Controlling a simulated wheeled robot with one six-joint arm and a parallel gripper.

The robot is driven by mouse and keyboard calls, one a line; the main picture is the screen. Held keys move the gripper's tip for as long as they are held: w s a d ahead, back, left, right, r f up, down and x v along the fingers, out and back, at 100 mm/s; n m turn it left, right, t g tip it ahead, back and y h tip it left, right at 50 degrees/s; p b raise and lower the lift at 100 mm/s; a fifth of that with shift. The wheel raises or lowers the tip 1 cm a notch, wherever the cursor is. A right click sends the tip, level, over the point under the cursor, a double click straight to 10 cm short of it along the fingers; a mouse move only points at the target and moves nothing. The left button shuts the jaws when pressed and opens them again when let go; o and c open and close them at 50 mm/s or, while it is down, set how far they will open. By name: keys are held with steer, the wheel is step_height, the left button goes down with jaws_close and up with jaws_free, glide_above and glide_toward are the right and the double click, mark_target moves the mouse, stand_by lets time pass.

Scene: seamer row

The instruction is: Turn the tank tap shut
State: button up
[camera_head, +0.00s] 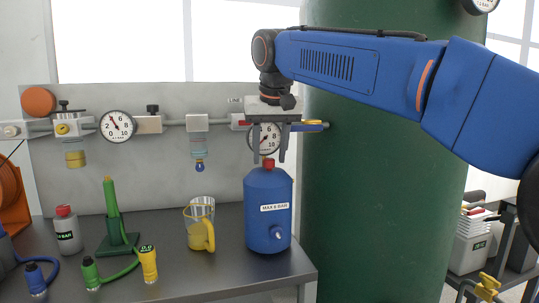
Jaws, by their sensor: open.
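A round gauge (265,141) shows behind the fingers. Another yellow tap (488,284) shows at the bottom right, cut by the frame edge. I cannot tell which tap the task means.
A blue bottle (268,215) with a red cap stands right below my gripper. A yellow jug (200,225), a green stand (115,225), a grey bottle (67,231) and hose couplings are on the bench. The bench's right edge (312,271) is near the tank.

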steer(key=shift+w+f, duration=0.15)
steer(key=shift+f, duration=0.15)
steer(key=c, duration=1)
steer(key=shift+d+n+g+y, duration=0.15)
steer(key=shift+n+y, duration=0.25)
steer(key=shift+n, duration=0.75)
steer(key=shift+n+g+y, duration=0.25)
steer(key=shift+n+y, duration=0.15)
steer(key=shift+n, duration=0.75)
steer(key=shift+c, duration=0.2)
steer(key=o, duration=1)
steer(key=shift+o, duration=0.2)
